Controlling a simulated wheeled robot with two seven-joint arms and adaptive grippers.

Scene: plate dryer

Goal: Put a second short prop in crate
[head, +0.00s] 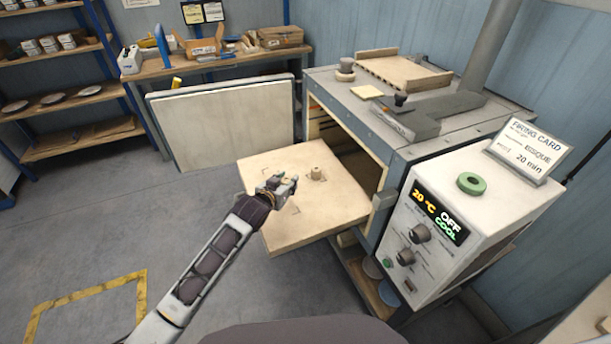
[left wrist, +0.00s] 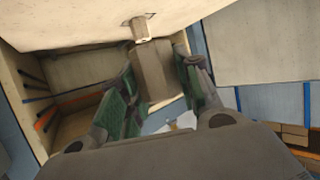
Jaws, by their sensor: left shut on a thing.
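My left gripper (head: 290,185) is low over the pale square slab (head: 345,205) that juts out of the open dryer. It is shut on a short prop, a grey-beige block (left wrist: 153,72) between the green finger pads in the left wrist view. In the head view the fingers mostly hide this prop. Another short pale prop (head: 317,173) stands upright on the slab, just right of the gripper; what looks like it also shows beyond the held block in the left wrist view (left wrist: 141,29). Whether the held prop touches the slab I cannot tell. I make out no crate for certain. My right gripper is out of view.
The dryer (head: 400,140) stands open behind the slab, with its control box (head: 455,235) at right. A big pale panel (head: 225,120) stands at the left. A workbench (head: 215,65) with cardboard boxes is at the back. Open floor (head: 100,215) lies left of the slab.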

